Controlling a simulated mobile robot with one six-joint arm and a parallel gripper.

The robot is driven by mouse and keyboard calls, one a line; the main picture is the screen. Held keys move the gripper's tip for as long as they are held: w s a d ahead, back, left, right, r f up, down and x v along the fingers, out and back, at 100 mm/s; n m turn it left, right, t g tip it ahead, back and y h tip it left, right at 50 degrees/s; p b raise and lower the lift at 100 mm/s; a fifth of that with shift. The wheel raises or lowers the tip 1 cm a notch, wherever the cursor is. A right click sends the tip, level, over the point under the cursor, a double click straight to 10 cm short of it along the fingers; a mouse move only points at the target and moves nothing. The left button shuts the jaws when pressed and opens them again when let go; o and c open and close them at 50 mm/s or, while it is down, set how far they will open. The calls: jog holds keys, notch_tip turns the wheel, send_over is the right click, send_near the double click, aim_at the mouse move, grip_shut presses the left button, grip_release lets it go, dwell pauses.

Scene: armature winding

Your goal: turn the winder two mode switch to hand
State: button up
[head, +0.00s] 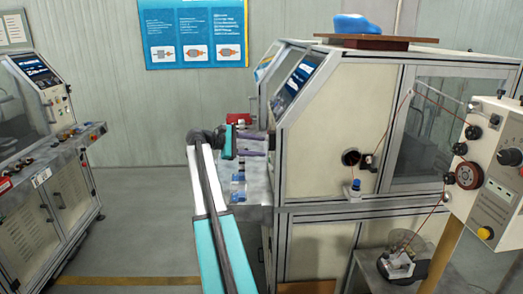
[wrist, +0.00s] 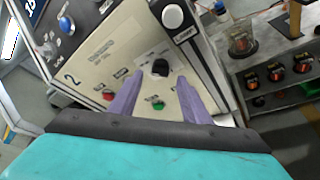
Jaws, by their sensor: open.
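The wrist view shows a cream control panel (wrist: 95,60) marked with a "2". On it is a black rotary switch (wrist: 159,68), with small printed labels around it that I cannot read. I cannot tell which way its pointer is set. My gripper (wrist: 160,78) is open, its two purple fingers either side of the area just below the switch, and I see no clear contact. In the head view my gripper (head: 264,145) reaches toward the front of the large cream machine (head: 340,118). The switch is hidden there.
A red button (wrist: 108,95) and a green button (wrist: 158,104) sit near the fingers. A white round button (wrist: 173,17) is above. A bench (wrist: 265,75) with dark-red wound parts stands at right. Another machine (head: 40,130) is at far left, with open floor between.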

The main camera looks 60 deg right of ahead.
jog(key=b+v, duration=0.3)
jog(key=v, duration=0.8)
jog(key=shift+a, duration=0.2)
jog(key=shift+r, duration=0.1)
